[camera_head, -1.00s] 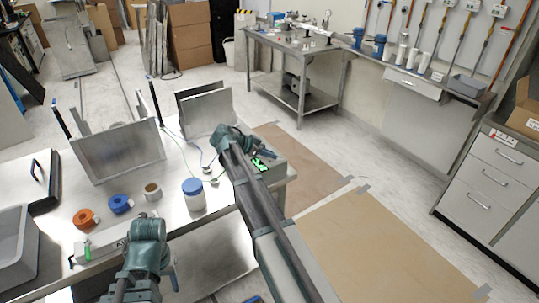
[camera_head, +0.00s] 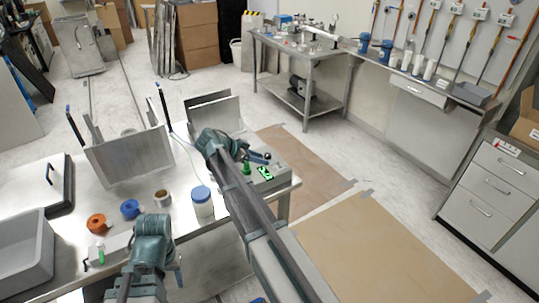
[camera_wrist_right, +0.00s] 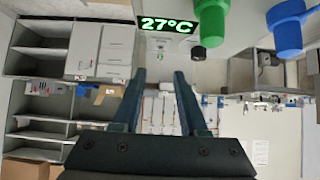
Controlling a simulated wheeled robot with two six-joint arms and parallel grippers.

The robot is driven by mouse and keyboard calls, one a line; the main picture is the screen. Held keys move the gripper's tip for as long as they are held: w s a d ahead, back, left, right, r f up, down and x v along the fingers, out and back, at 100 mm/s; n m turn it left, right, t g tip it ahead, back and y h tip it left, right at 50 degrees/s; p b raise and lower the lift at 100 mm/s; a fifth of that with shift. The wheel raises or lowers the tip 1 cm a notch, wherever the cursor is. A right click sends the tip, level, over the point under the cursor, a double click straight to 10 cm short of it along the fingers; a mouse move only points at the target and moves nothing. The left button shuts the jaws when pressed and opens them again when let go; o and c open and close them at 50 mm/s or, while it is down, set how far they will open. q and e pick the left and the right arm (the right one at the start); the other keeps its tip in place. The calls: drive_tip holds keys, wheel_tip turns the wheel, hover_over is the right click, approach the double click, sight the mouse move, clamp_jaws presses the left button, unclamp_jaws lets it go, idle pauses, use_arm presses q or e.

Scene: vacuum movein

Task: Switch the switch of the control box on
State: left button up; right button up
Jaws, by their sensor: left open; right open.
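The control box (camera_head: 283,178) is a grey box at the right end of the metal table. Its lit green display (camera_head: 265,173) reads 27°C in the right wrist view (camera_wrist_right: 168,24).
A white jar with a blue lid (camera_head: 202,202), a brown-white roll (camera_head: 162,197), a blue roll (camera_head: 130,209) and an orange roll (camera_head: 97,223) stand on the table.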

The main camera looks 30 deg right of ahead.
drive_tip(key=p+v, duration=0.2)
drive_tip(key=v, duration=0.3)
idle(0.4)
drive_tip(key=s+a+f+n+y, duration=0.4)
drive_tip(key=s+a+n, duration=0.6)
drive_tip(key=s, duration=0.3)
drive_tip(key=s+a+f+n+g+y, duration=0.1)
drive_tip(key=s+a+f+n+y, duration=0.3)
drive_tip(key=s+a+n, duration=0.6)
drive_tip(key=s+a+y, duration=0.1)
drive_tip(key=s+a, duration=0.2)
drive_tip(key=shift+n, duration=0.4)
